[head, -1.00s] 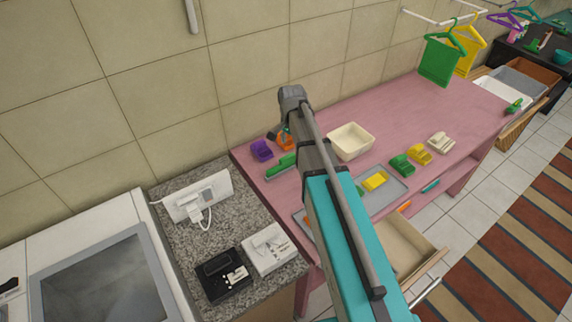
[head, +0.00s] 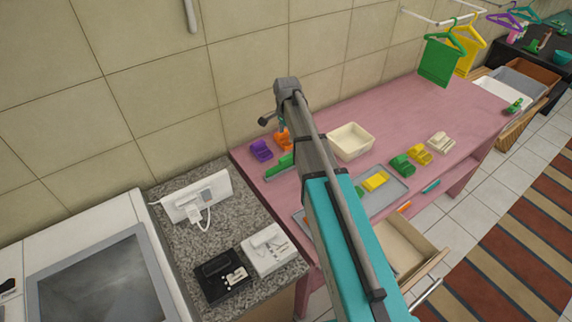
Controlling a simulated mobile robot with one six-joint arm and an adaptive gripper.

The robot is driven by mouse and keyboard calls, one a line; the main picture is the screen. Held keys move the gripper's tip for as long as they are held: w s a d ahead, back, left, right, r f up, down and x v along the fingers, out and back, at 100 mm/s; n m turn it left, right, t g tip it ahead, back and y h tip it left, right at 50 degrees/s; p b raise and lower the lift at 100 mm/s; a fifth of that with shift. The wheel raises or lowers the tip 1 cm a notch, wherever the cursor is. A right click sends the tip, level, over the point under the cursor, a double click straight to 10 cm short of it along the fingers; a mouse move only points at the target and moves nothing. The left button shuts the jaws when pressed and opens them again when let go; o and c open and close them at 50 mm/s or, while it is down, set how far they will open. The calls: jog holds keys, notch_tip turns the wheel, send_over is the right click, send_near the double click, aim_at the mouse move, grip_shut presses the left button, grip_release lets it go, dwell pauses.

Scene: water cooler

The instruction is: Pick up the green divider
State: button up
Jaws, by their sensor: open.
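Several green things are in the head view, and I cannot tell which is the divider. A long green piece (head: 279,167) lies at the pink table's left end, partly behind my arm. A green panel (head: 439,63) hangs from a rail at the back right. A green block-like piece (head: 402,166) sits near the table's front edge. My gripper (head: 265,120) shows only as a small dark part left of my wrist, above the table's left end. Its fingers are hard to make out, and it appears empty and apart from the green things.
A cream bin (head: 350,142), purple piece (head: 260,151) and orange piece (head: 284,142) stand on the pink table (head: 425,120). A grey tray (head: 393,186) holds a yellow piece (head: 375,181). A drawer (head: 410,250) stands open in front. The table's back right is clear.

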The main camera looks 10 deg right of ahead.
aim_at(287, 157)
jog(key=shift+f+b, duration=3.75)
jog(key=shift+f, duration=0.25)
jog(key=shift+f, duration=0.15)
notch_tip(287, 157, down, 5)
jog(key=b, duration=0.5)
jog(key=shift+w+d, duration=0.15)
grip_shut()
